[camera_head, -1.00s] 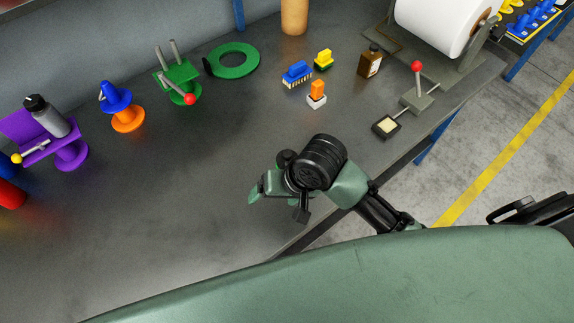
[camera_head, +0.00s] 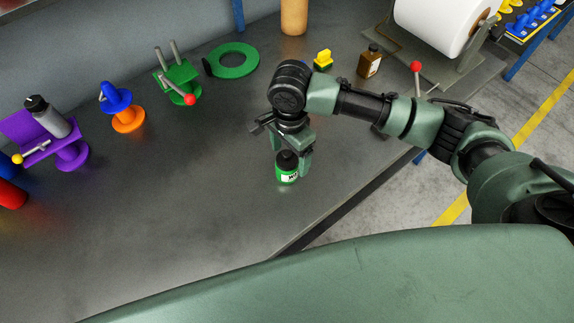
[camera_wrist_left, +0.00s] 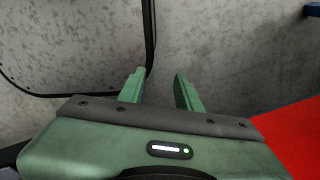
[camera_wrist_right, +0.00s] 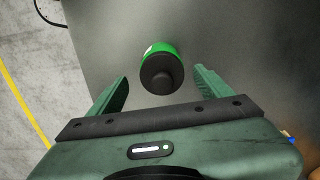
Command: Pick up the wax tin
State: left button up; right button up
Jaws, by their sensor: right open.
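A small green container with a black cap (camera_head: 287,172) stands upright on the bench near its front edge. Its white label has dark lettering too small to read surely; it may be the wax tin. My right gripper (camera_head: 291,160) is above it, pointing down, with open fingers around its upper part. In the right wrist view the container (camera_wrist_right: 162,66) is between and slightly beyond the spread fingers (camera_wrist_right: 161,74), with gaps at both sides. My left gripper (camera_wrist_left: 158,74) is open and empty in its wrist view, away from the bench objects. A square dark tin with cream contents is mostly hidden behind my right arm.
The bench left of the container is clear.

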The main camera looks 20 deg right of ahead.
jog(key=f, duration=0.5)
jog(key=shift+a+p, duration=0.35)
jog(key=c, duration=1.6)
